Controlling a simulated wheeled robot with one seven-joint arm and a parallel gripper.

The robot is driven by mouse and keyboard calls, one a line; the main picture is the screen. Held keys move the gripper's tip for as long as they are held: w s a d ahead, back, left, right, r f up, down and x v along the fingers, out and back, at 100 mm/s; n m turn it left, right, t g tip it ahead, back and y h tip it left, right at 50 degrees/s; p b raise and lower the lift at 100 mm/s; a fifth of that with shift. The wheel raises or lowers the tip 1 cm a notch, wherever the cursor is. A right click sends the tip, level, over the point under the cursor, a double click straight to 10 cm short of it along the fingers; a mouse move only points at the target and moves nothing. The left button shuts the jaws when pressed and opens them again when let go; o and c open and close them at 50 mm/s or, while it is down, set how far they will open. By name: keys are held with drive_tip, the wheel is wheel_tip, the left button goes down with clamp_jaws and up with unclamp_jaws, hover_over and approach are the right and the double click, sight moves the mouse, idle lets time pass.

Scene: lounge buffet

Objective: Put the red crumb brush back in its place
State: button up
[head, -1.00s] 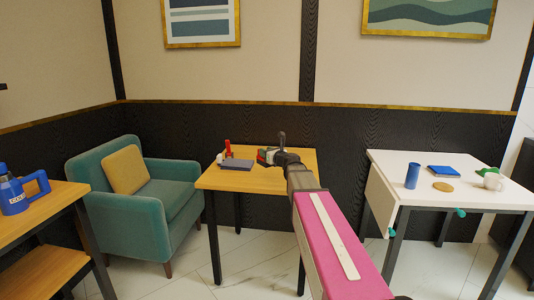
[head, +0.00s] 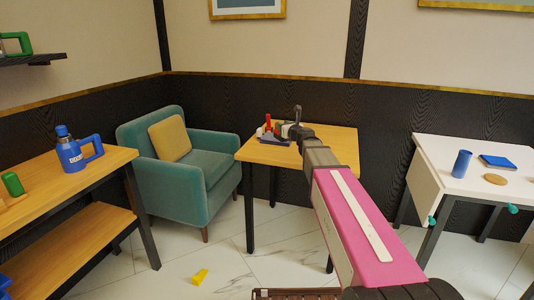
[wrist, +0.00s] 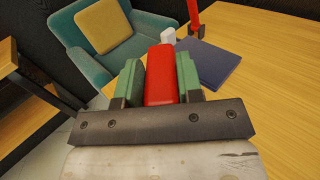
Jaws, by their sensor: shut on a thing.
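My gripper (wrist: 160,82) is shut on a red block-like part, which I take to be the red crumb brush (wrist: 160,75). It sits between the green finger pads, and its far end and any bristles cannot be made out. In the head view my gripper (head: 284,131) is over the wooden side table (head: 325,145), partly hiding the things there. A second red upright thing (wrist: 194,16) stands on that table, beside a small white thing (wrist: 168,34) and a flat dark blue-grey slab (wrist: 208,65).
A teal armchair (head: 205,165) with a yellow cushion (head: 170,138) stands left of the table. A white table (head: 450,165) is at right. A yellow thing (head: 200,276) lies on the floor. The side table's right part is clear.

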drive_tip(key=s+a+r, duration=0.2)
drive_tip(key=s+a, duration=0.1)
drive_tip(key=a, duration=1.4)
drive_tip(key=shift+w+d+f, duration=1.3)
drive_tip(key=shift+d+f, duration=0.15)
drive_tip(key=shift+f, duration=0.35)
drive_tip(key=shift+w+d+f, duration=1.3)
drive_tip(key=shift+d+f, duration=0.1)
drive_tip(key=shift+f, duration=0.4)
drive_tip(key=shift+w+d+f, duration=1.3)
drive_tip(key=shift+d+f, duration=0.15)
drive_tip(key=shift+f, duration=0.35)
drive_tip(key=shift+f, duration=0.15)
drive_tip(key=o, duration=0.9)
